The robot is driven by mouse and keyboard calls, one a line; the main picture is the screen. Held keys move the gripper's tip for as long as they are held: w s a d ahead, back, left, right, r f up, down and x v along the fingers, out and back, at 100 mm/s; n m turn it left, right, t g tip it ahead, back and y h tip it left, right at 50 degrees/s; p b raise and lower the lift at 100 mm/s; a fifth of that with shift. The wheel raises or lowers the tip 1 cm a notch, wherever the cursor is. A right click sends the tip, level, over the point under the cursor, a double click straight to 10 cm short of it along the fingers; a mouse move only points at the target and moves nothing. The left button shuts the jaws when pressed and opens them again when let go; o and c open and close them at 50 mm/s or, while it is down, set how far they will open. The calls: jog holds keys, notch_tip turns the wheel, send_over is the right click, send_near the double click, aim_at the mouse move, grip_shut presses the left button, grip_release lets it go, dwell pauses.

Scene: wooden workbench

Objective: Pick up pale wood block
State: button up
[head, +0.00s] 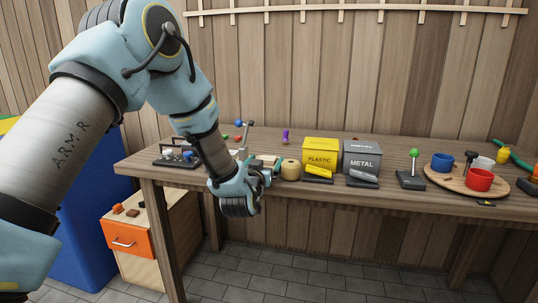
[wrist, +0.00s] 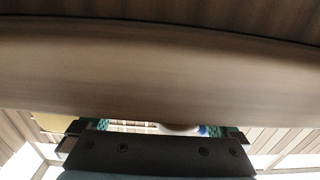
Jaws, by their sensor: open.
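My gripper (head: 268,172) is at the front edge of the workbench, left of the middle, and its jaws are open. In the wrist view my gripper (wrist: 157,128) shows its two green-padded fingers far apart. A pale block-like piece (head: 266,159) shows just behind my gripper in the head view, partly hidden by it; I cannot tell for sure that it is the pale wood block. A small pale shape shows between the fingers in the wrist view, too cut off to identify. I see nothing held.
The workbench (head: 400,191) fills much of the wrist view as a brown wooden band. A tan round piece (head: 290,169) stands right of my gripper. Beyond it are a yellow plastic bin (head: 320,152) and a grey metal bin (head: 361,157). An orange-drawer cabinet (head: 130,240) stands below left.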

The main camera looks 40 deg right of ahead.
jog(key=shift+w+d, duration=0.15)
jog(key=shift+d, duration=0.05)
jog(key=c, duration=1.4)
jog(key=shift+r, duration=0.1)
